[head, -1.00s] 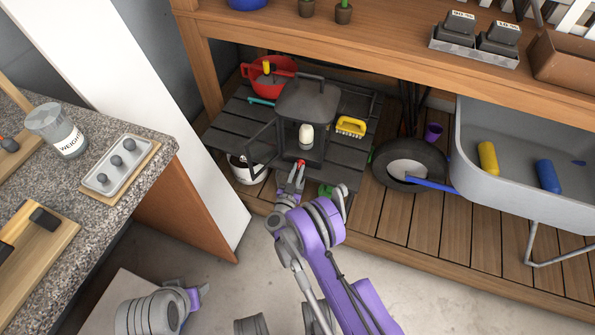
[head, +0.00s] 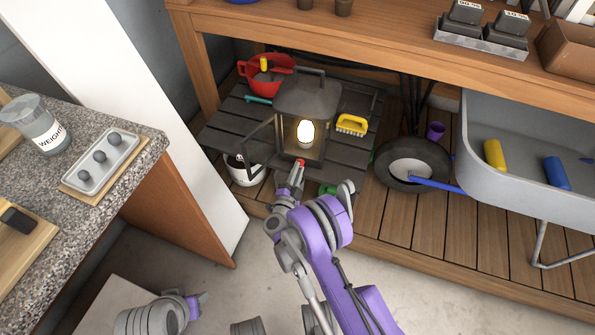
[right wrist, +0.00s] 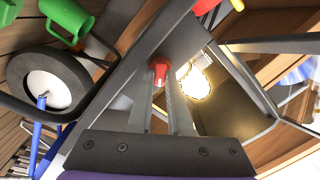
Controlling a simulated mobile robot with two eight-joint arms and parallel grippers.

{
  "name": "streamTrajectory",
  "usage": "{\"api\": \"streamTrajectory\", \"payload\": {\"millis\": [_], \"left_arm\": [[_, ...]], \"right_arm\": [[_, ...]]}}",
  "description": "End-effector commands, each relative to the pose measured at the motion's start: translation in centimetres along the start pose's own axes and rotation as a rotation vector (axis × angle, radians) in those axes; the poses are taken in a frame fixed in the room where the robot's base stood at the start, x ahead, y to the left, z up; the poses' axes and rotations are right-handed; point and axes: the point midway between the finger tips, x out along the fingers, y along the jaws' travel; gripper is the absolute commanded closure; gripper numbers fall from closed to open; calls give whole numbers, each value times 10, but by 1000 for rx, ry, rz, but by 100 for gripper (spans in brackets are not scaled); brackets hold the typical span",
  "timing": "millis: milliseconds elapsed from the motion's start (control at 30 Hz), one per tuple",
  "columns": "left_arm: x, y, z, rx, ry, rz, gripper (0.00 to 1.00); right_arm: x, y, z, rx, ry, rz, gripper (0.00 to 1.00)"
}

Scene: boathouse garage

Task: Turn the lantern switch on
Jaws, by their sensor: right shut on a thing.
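The dark metal lantern (head: 307,97) stands on a black slatted low table, and its bulb (head: 305,132) glows warm yellow. The lit bulb also shows in the right wrist view (right wrist: 194,82). A framed door (head: 261,146) stands open at the lantern's left side. The red switch (right wrist: 160,71) is at the lantern's lower front; only a bit of it shows in the head view (head: 301,162). My right gripper (head: 299,168) is shut on the red switch, its fingers on either side of it.
A yellow brush (head: 351,125) lies right of the lantern, and a red bowl (head: 262,74) sits behind it. A white pot (head: 244,172) is at the left. A grey wheelbarrow (head: 525,160) stands at the right. The wooden bench (head: 390,47) overhangs the lantern.

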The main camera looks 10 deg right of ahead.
Motion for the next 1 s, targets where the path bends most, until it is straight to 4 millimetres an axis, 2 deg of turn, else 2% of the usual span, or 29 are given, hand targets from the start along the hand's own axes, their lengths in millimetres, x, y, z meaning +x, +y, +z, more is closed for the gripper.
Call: {"api": "streamTrajectory", "payload": {"millis": [300, 833, 867, 1000], "left_arm": [[2, 0, 0, 0, 0, 0, 50], [3, 0, 0, 0, 0, 0, 50], [3, 0, 0, 0, 0, 0, 50], [3, 0, 0, 0, 0, 0, 50]], "right_arm": [[0, 1, 0, 114, 0, 1, 100], [0, 0, 0, 136, -1, 1, 100], [0, 0, 0, 136, -1, 1, 77], [0, 0, 0, 135, -1, 0, 52]]}}
